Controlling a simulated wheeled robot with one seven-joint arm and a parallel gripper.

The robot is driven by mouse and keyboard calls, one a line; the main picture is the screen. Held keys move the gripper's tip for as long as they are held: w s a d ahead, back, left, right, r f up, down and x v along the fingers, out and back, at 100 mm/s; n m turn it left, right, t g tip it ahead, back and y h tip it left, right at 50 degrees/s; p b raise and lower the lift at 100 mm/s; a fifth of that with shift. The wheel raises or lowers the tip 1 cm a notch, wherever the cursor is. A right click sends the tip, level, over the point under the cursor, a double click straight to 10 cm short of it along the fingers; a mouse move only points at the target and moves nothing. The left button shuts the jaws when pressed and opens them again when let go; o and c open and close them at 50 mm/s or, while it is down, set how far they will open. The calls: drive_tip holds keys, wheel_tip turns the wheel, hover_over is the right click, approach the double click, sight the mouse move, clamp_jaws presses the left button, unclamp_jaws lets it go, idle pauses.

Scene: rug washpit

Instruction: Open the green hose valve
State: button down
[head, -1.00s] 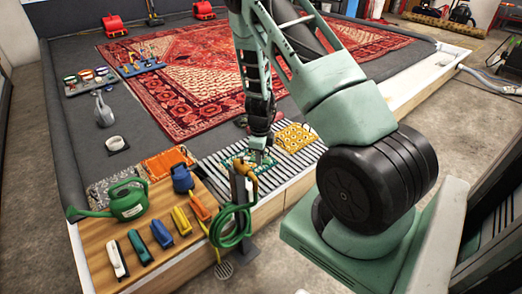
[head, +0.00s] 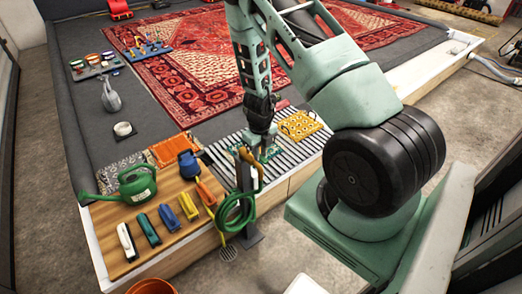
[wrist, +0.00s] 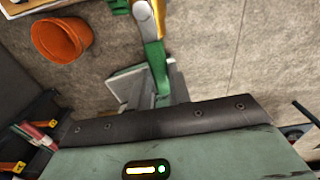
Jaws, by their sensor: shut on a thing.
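The hose post (head: 245,190) stands at the front edge of the wooden platform, with a brass tap (head: 246,158) at its top and a coiled green hose (head: 236,212) hanging from it. My gripper (head: 259,158) is at the top of the post, beside the tap. In the wrist view, the green valve handle (wrist: 155,58) runs down from brass fittings (wrist: 149,8) to between the grey fingers of my gripper (wrist: 160,90). The gripper is shut on the green handle. The fingertips are small and partly hidden, and I cannot tell how far the handle is turned.
A wooden board (head: 153,251) left of the post holds a green watering can (head: 137,186) and several brushes. A slatted grate (head: 290,149) lies behind the post. An orange pot (wrist: 62,38) stands on the concrete floor. Open floor lies to the right.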

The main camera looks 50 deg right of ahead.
idle(0.3)
drive_tip(key=c, duration=1.3)
unclamp_jaws()
wheel_tip(320, 180, up, 18)
drive_tip(key=p, duration=0.2)
drive_tip(key=shift+f+p, duration=0.25)
drive_tip(key=shift+p, duration=0.15)
